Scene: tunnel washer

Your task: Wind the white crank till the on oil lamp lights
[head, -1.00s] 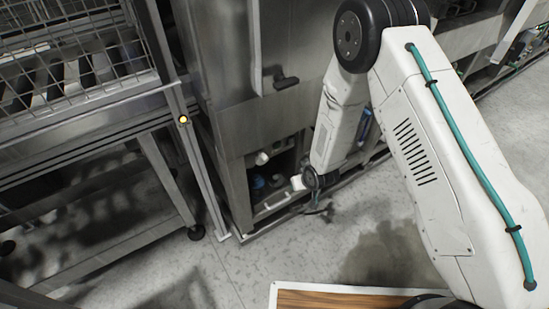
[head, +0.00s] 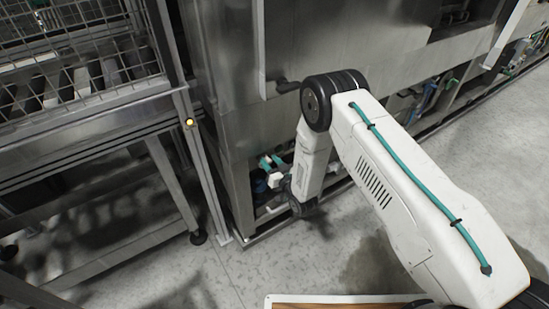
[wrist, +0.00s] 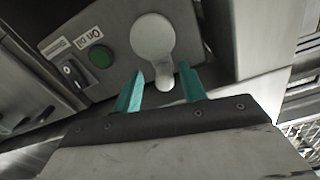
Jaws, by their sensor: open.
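The white crank (wrist: 152,38) is on a grey panel in the wrist view, a round hub with a short arm ending in a rounded tip. My gripper (wrist: 162,88) is open, its teal fingers on either side of that tip; I cannot tell whether they touch it. In the head view my gripper (head: 271,162) is low in the machine's open lower bay, and the crank cannot be made out clearly.
A black switch (wrist: 73,73) is left of the green lamp. In the head view a small yellow light (head: 190,122) glows on a post by the wire basket (head: 85,62). The tall steel machine (head: 225,110) stands close behind my arm. Floor (head: 350,235) is clear in front.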

